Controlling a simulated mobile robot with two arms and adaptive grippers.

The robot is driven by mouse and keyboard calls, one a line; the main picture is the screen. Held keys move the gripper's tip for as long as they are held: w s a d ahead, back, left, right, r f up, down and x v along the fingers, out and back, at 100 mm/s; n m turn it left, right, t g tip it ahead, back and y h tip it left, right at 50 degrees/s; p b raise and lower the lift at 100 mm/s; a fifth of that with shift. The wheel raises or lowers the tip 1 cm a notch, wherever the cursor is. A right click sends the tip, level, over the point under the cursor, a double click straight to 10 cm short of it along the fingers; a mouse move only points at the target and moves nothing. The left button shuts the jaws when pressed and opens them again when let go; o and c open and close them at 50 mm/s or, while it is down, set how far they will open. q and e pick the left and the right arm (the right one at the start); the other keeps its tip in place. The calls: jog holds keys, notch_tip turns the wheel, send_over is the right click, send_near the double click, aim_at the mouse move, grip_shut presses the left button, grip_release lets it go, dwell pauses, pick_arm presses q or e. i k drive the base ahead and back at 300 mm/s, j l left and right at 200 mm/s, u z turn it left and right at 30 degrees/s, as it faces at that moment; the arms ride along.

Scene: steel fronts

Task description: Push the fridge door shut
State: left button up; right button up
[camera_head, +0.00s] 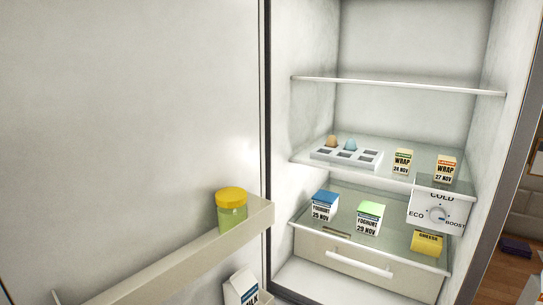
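The fridge door (130,110) stands wide open on the left, its pale inner face turned towards me. Its door shelf (185,262) holds a green jar with a yellow lid (232,210). A milk carton (241,288) stands lower down, partly cut off by the bottom edge. The fridge interior (405,45) is open to view on the right. Neither of my grippers shows in the head view.
The fridge shelves hold an egg tray (345,158), two wrap packs (403,161), two yoghurt cartons (368,217) and a cheese pack (427,242). A drawer (360,267) sits below. A dark item (516,246) lies on a counter at the far right.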

aim_at(123, 123)
jog(key=j+z, duration=0.1)
jog(key=z, duration=0.5)
jog(key=j+z, duration=0.2)
jog(key=j, duration=0.2)
jog(key=j+z, duration=0.15)
jog(key=j, duration=0.25)
jog(key=k+j+z, duration=0.2)
jog(key=j, duration=0.15)
jog(key=j+z, duration=0.2)
jog(key=j, duration=0.2)
jog(key=k+j+z, duration=0.15)
jog(key=j, duration=0.2)
jog(key=k+j, duration=0.1)
jog(key=j, duration=0.25)
jog(key=k+j, duration=0.15)
jog(key=j, duration=0.15)
jog(key=k+j, duration=0.1)
jog(key=j, duration=0.25)
jog(key=k+j, duration=0.1)
jog(key=j, duration=0.2)
jog(key=z, duration=0.05)
